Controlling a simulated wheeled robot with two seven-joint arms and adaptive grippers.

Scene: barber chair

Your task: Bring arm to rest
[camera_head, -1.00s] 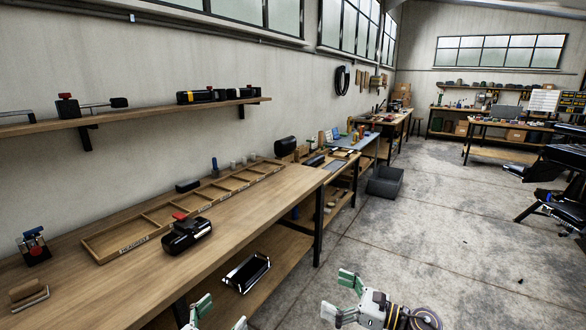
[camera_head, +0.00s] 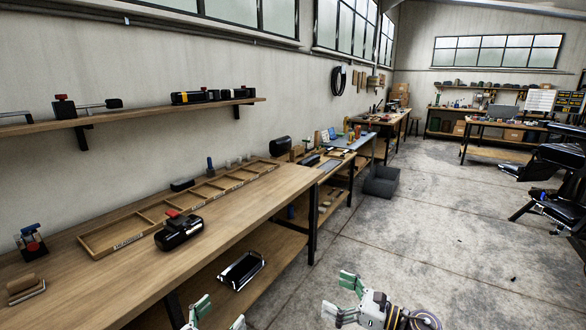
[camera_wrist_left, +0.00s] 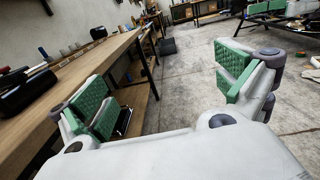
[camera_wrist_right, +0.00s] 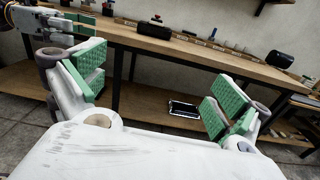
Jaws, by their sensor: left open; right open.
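My left gripper (camera_head: 218,318) shows at the bottom edge of the head view, partly cut off, in front of the workbench. Its green-padded fingers are spread wide and empty in the left wrist view (camera_wrist_left: 170,85). My right gripper (camera_head: 343,298) is to its right, above the floor. Its green-padded fingers are also spread and empty in the right wrist view (camera_wrist_right: 155,90). Neither gripper touches any object that I can see.
A wooden workbench (camera_head: 230,212) runs along the left wall, with a divided tray (camera_head: 150,231) and a black device with a red top (camera_head: 179,233). A shiny black tray (camera_head: 241,270) lies on the lower shelf. A grey bin (camera_head: 381,182) stands on otherwise open floor.

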